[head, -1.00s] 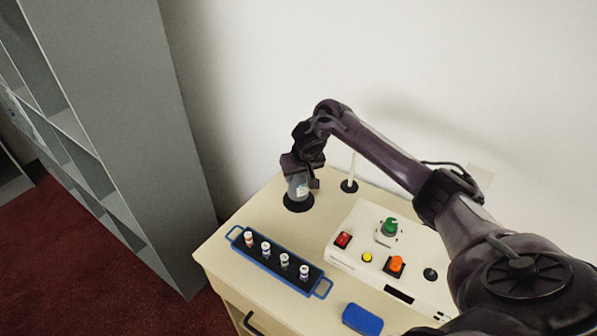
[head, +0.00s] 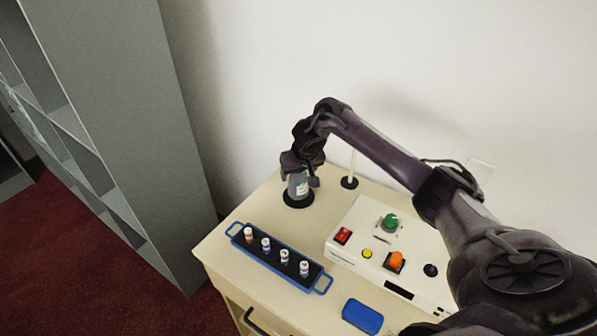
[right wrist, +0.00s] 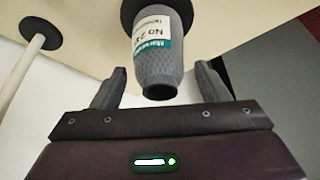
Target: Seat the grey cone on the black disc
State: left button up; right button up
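The grey cone (head: 298,187) has a white and teal label. It stands upright on the black disc (head: 290,203) at the back left of the counter, as far as the head view shows. In the right wrist view the cone (right wrist: 157,68) covers part of the disc (right wrist: 128,14). My right gripper (head: 301,178) is just above the disc with its fingers on either side of the cone's upper end. In the right wrist view the gripper (right wrist: 159,76) is open, with gaps between both fingers and the cone. My left gripper is not in view.
A white post on a black base (head: 349,183) stands close to the right of the disc. A blue rack (head: 240,246) holds several vials in front. A white control box (head: 345,253) and a blue block (head: 362,316) lie to the right. A grey shelf (head: 130,120) stands left.

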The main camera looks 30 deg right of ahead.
jog(key=v, duration=0.7)
jog(key=shift+s+r, duration=0.2)
jog(key=shift+r, duration=0.15)
dwell(0.5)
